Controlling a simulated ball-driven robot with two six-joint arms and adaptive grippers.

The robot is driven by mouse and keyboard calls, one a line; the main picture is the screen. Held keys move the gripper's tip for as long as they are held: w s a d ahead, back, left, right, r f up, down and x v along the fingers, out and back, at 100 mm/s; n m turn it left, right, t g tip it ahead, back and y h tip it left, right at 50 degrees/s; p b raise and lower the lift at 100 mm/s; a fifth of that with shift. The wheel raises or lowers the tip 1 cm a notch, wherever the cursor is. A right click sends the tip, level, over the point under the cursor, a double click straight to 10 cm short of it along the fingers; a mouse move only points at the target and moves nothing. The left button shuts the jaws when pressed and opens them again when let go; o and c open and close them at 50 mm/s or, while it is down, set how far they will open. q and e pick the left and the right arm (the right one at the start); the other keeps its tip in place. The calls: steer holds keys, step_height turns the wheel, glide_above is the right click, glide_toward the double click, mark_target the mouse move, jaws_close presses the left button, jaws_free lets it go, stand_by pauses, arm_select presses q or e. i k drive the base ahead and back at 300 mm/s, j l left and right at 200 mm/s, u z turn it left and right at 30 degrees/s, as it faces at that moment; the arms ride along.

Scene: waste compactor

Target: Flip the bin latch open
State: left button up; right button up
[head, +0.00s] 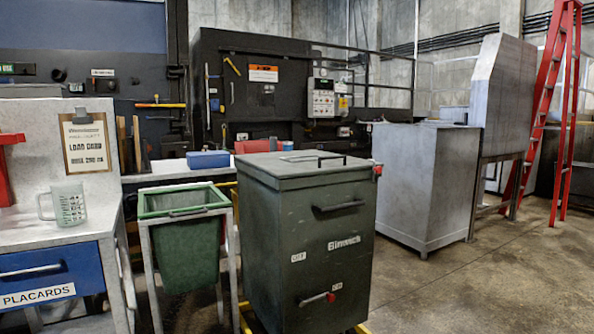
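A dark green wheeled bin (308,240) stands upright in the middle foreground, with its flat lid (290,168) down. I cannot tell for certain which of these is the latch. A black handle bar (338,206) is on the upper front, and another handle lies on the lid. Neither of my grippers is in view.
A green tub (187,248) in a metal frame stands left of the bin. A workbench with a mug (68,205) and blue drawer (52,276) is far left. A grey metal box (425,185) and red ladder (550,115) stand to the right. The right foreground floor (490,280) is clear.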

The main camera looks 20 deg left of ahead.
mark_target(377, 170)
steer(key=u, duration=0.3)
steer(key=i+j+z, duration=0.4)
steer(key=i+j, duration=0.15)
steer(key=i, duration=0.35)
steer(key=i+j+z, duration=0.45)
steer(key=i+j, duration=0.4)
